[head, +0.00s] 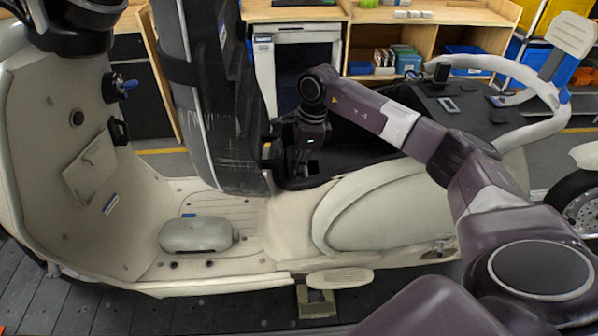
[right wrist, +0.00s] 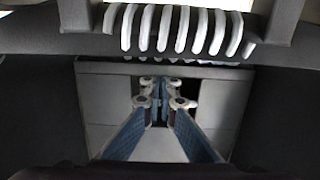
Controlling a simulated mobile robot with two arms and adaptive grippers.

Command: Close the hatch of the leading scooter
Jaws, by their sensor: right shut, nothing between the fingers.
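The cream scooter (head: 375,215) stands side-on and fills the lower part of the head view. A tall dark scuffed slab (head: 225,120) stands nearly upright above its footboard; it looks like the raised hatch, and its top is cut off by the frame. My right gripper (head: 308,168) points down just right of the slab, at the dark opening behind it; in the picture a gap shows between them. In the right wrist view its blue-padded fingers (right wrist: 163,88) are shut with nothing between them. My left gripper is not in view.
A row of white curved ribs (right wrist: 180,30) crosses the top of the right wrist view. Wooden shelves (head: 425,15) stand behind. Another wheel (head: 580,205) shows at right.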

